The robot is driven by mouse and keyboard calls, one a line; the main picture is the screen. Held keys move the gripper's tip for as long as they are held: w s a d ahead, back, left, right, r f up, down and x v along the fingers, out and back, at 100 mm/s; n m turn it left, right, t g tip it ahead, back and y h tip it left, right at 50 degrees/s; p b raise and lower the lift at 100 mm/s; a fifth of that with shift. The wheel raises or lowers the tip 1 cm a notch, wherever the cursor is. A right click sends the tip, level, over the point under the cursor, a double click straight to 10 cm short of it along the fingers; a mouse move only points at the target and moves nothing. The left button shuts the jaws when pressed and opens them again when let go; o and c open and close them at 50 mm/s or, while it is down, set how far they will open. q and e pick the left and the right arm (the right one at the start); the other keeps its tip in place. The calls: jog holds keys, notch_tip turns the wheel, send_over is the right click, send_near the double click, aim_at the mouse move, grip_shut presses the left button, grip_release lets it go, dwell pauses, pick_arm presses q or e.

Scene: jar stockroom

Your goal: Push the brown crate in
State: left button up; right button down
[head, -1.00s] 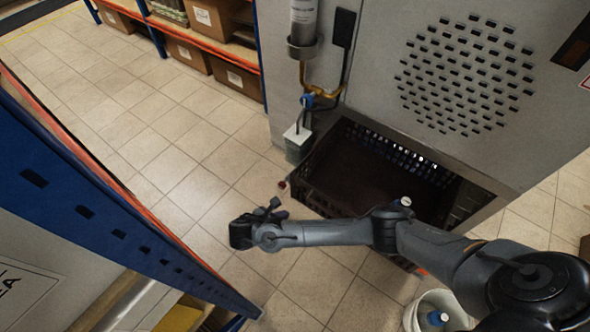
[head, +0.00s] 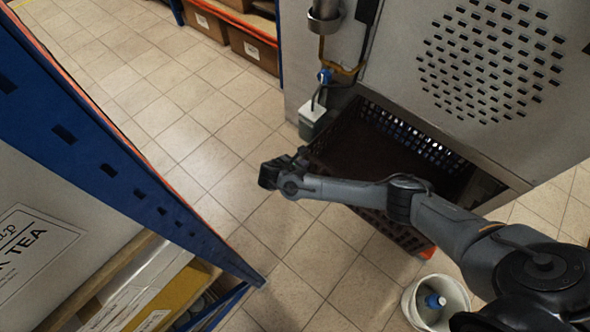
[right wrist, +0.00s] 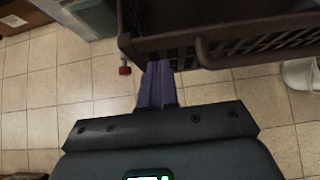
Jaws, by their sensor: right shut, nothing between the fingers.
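The brown crate (head: 425,147) is an open plastic box with lattice walls. In the head view it stands low, partly inside the opening at the foot of the grey cabinet and partly out over the floor. My right arm crosses in front of it and hides part of its near wall. My right gripper (head: 300,157) is at the crate's left near corner, shut and empty. In the right wrist view its purple fingers (right wrist: 157,84) point at the crate's wall (right wrist: 235,42), close to its left corner; I cannot tell whether they touch. My left gripper is not in view.
A white bucket (head: 410,301) with a blue-capped thing in it stands at the lower right, near the crate. A blue rack (head: 120,165) fills the left side. A small box (head: 312,120) hangs on the cabinet's corner. Tiled floor is free between rack and cabinet.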

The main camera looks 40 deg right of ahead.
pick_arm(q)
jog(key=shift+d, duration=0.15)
pick_arm(e)
jog(key=shift+w+d, duration=0.25)
jog(key=shift+d, duration=1)
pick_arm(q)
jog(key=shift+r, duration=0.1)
